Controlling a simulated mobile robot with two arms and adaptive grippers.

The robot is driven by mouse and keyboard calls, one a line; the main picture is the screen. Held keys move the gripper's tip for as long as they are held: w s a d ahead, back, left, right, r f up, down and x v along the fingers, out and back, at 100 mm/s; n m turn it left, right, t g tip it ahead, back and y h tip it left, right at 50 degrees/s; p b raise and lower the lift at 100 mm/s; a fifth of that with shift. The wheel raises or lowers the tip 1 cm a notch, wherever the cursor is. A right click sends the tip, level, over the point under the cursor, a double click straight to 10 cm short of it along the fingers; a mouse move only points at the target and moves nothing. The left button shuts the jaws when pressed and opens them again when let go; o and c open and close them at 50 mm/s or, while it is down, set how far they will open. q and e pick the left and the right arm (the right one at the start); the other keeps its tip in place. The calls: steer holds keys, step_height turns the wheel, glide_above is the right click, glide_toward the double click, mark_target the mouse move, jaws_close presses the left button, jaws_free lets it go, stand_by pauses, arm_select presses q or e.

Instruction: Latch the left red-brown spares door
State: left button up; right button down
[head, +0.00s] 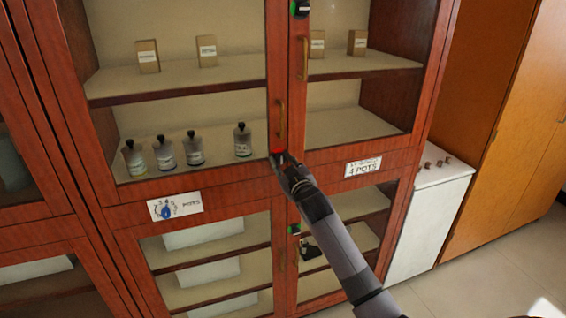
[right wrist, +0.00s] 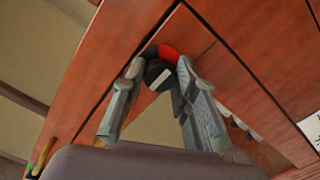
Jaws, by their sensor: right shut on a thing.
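The red-brown cabinet has glazed doors. The upper left door (head: 170,190) looks closed. It has a vertical handle (head: 281,122) near its right edge. A small latch with a red mark (head: 277,151) sits just below that handle. In the right wrist view the latch (right wrist: 159,73) is a dark round piece with a red part and a light bar. My right gripper (head: 282,159) is at the latch. In the right wrist view its two fingers (right wrist: 158,78) close on the latch from both sides. My left gripper is out of view.
Jars (head: 194,150) and small boxes (head: 148,56) stand on shelves behind glass. A white low cabinet (head: 430,215) and an orange-brown cupboard (head: 510,130) stand at right.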

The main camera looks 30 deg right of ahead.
steer(key=c, duration=1.3)
jaws_free()
steer(key=shift+s, duration=0.1)
steer(key=v, duration=1.1)
steer(key=shift+s+f, duration=0.1)
steer(key=shift+s, duration=0.3)
